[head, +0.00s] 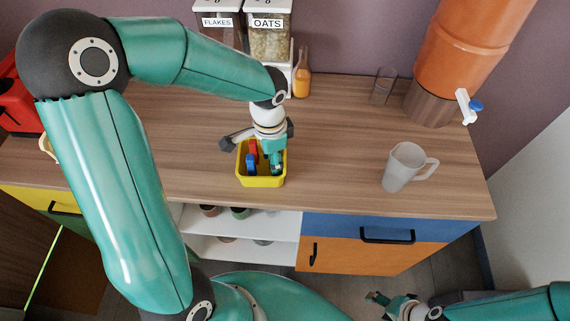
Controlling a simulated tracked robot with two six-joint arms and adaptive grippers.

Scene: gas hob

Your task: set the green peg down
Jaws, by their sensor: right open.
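A yellow bin (262,184) stands on the wooden counter near its front edge. A blue peg (250,165) and a red peg (253,149) show in its left part. My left gripper (276,168) points down into the right part of the bin. Its fingertips are small and partly covered by its own body, so I cannot tell whether they are open or shut. I cannot make out a green peg apart from the teal gripper parts. My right gripper (379,303) is open and low at the bottom of the view, in front of the cabinets and away from the bin.
A pale mug (403,168) stands right of the bin. A clear glass (382,86), an orange bottle (302,76) and an orange dispenser (465,50) with a tap are at the back. Labelled jars (268,35) stand behind my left arm. The counter between bin and mug is clear.

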